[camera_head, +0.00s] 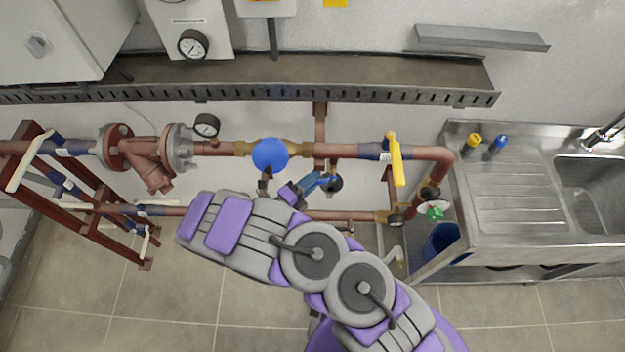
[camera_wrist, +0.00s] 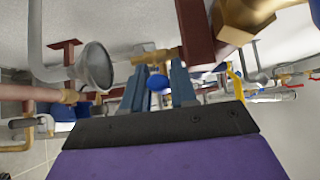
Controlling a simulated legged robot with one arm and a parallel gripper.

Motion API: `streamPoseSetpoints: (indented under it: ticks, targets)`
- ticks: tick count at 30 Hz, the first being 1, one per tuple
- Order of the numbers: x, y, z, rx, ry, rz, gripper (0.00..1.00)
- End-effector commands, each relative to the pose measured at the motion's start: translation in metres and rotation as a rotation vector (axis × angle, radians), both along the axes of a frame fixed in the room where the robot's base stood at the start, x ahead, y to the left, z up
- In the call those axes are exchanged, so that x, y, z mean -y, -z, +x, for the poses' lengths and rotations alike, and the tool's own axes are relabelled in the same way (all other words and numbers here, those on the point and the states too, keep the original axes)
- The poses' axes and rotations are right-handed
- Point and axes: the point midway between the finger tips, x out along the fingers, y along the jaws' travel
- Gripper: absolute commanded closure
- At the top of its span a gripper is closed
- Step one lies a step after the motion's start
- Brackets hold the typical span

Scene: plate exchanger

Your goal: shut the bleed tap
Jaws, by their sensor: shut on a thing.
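My gripper (camera_head: 322,180) is among the pipes below the main red-brown line in the head view, with its blue fingers pointing up and right. In the wrist view, the two fingers of my gripper (camera_wrist: 161,84) stand on either side of a small blue rounded part (camera_wrist: 158,83), which appears to be the handle of the bleed tap. A brass fitting (camera_wrist: 150,56) lies just beyond it. The gripper is shut on this blue part. The exact contact, and whether the handle lies along or across its pipe, cannot be told. My arm hides some lower pipework.
A large blue round knob (camera_head: 270,155) sits on the main pipe left of my gripper. A yellow lever (camera_head: 397,160) is to the right, with a green handwheel (camera_head: 436,211) lower down. A grey funnel (camera_wrist: 95,67) is close by in the wrist view. A steel sink (camera_head: 590,185) stands at right.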

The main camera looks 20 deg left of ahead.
Motion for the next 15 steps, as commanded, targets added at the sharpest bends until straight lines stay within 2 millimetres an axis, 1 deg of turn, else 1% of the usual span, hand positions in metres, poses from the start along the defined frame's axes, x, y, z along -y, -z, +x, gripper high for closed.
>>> streamPoseSetpoints:
  ticks: [4,13,14,15]
  targets:
    - [0.001,-0.0033,0.0004,-0.014,0.002,0.037,1.0]
    - [0.0033,-0.0011,-0.0006,-0.016,0.007,0.052,1.0]
    - [0.0037,-0.0011,-0.0006,-0.016,0.007,0.052,0.72]
    - [0.004,-0.0012,-0.0006,-0.016,0.007,0.052,0.68]
